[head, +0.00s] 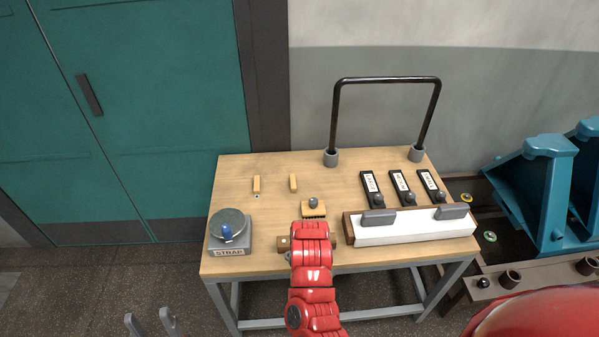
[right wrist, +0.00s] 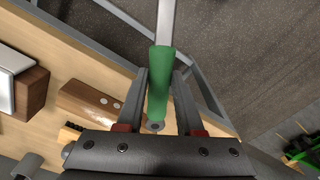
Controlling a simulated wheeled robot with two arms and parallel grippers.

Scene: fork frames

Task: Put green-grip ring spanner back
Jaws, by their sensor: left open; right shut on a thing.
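The green-grip spanner (right wrist: 159,85) is between the fingers of my right gripper (right wrist: 160,98) in the right wrist view. Its grey shank runs up out of the frame, so the ring end is not seen. The gripper is shut on the green grip, above the front side of the workbench. In the head view my red right arm hides this gripper and the spanner. My left gripper (head: 150,322) shows only as two grey fingertips at the bottom left, open and empty, in front of the workbench (head: 225,180).
A wooden block with holes (right wrist: 88,100) lies beside the spanner. The bench also bears a STRAP stand (head: 232,249), two small wooden blocks, a brush (head: 314,211), black labelled holders (head: 401,185), a white-fronted box (head: 415,234) and a black bar frame (head: 386,80). Teal equipment (head: 540,185) stands right.

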